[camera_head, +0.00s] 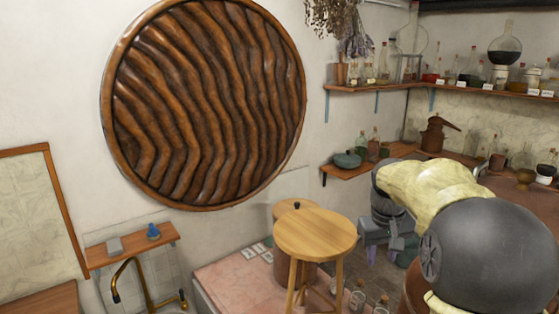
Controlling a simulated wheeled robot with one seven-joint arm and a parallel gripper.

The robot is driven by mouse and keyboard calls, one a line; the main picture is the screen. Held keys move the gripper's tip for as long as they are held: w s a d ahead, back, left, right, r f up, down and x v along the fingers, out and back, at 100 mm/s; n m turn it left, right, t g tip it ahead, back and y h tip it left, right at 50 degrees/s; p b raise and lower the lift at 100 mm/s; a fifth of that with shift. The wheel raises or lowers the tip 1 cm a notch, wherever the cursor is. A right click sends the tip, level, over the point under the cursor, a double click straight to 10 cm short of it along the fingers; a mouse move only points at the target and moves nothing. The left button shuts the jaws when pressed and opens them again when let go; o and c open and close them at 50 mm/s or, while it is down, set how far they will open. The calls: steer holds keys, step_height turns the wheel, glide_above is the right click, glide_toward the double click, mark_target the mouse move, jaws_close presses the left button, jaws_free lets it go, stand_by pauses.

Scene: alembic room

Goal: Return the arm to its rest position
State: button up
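My arm comes in from the lower right, with a dark grey joint and a pale yellow link, and reaches toward the middle right. My gripper (385,251) is at its far end, pointing down, right of the round wooden stool. Its two grey fingers look apart, with nothing seen between them. The big joint of my arm hides part of the floor and the right side of the room.
A wooden stool (316,233) stands left of my gripper, close in the picture. Behind my arm are a low shelf (352,172) with bottles and a copper still (436,135). A high shelf (375,87) holds flasks. A round carved panel (205,100) hangs on the wall. A brass tap (137,285) is at lower left.

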steer(key=s+a+f+b, duration=0.4)
steer(key=s+f, duration=0.5)
steer(key=f, duration=0.2)
steer(key=s+a+f+m+t+y+b, duration=0.1)
steer(key=s+a+f+b, duration=0.2)
steer(key=s+f, duration=0.6)
step_height(320, 180, down, 3)
steer(key=shift+s+a+f+b, duration=0.15)
steer(key=shift+a+f+b, duration=0.05)
steer(key=shift+a+b, duration=0.25)
